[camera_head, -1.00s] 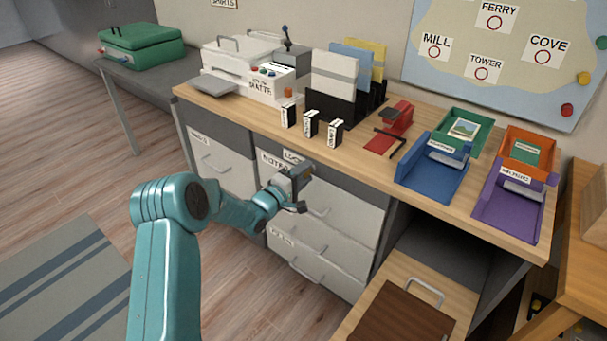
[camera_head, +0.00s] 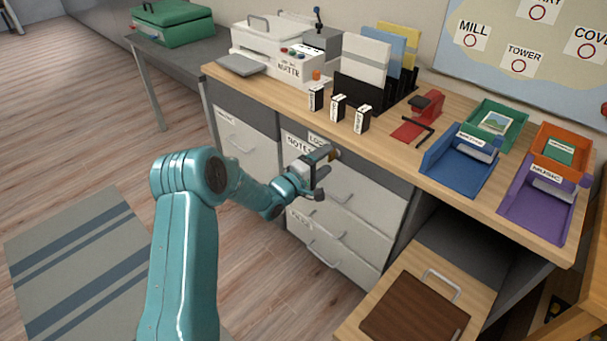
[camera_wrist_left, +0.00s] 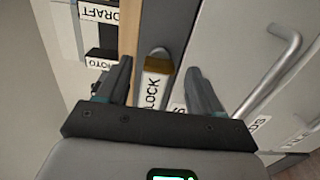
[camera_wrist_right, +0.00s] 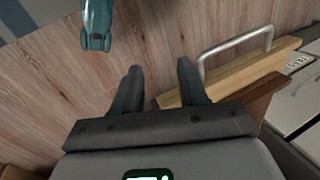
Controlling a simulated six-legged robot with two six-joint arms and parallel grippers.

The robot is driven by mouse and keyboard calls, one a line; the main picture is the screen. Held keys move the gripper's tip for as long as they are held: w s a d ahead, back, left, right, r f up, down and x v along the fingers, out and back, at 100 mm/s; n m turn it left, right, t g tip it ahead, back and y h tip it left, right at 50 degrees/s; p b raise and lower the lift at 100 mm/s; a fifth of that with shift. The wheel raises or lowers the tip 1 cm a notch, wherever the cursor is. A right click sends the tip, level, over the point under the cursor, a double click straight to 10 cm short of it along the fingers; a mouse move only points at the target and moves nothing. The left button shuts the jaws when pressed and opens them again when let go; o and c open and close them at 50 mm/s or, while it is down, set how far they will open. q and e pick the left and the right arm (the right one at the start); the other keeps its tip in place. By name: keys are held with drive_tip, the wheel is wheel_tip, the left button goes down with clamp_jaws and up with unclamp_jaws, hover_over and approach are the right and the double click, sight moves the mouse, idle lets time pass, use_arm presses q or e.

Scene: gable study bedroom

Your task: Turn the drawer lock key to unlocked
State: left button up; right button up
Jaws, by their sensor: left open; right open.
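The drawer unit (camera_head: 345,232) stands under the wooden desk, with a LOCK label (camera_head: 315,139) near its top edge. My left gripper (camera_head: 325,168) is in front of the unit's top, beside that label. A small brass-brown piece, apparently the key (camera_head: 335,154), shows just past its fingers. In the left wrist view the key (camera_wrist_left: 158,67) lies between the open fingertips (camera_wrist_left: 158,78), close to the LOCK label (camera_wrist_left: 152,90). I cannot tell whether a finger touches it. My right gripper (camera_wrist_right: 159,70) is open and empty, above the floor near a wooden drawer.
The desk top (camera_head: 285,97) carries a printer, several black label blocks (camera_head: 338,107), a file rack, a red stapler-like tool (camera_head: 418,118) and coloured trays.

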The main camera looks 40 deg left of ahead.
use_arm(q)
drive_tip(key=s+a+p, duration=0.1)
drive_tip(key=s, duration=1.3)
drive_tip(key=shift+s, duration=0.25)
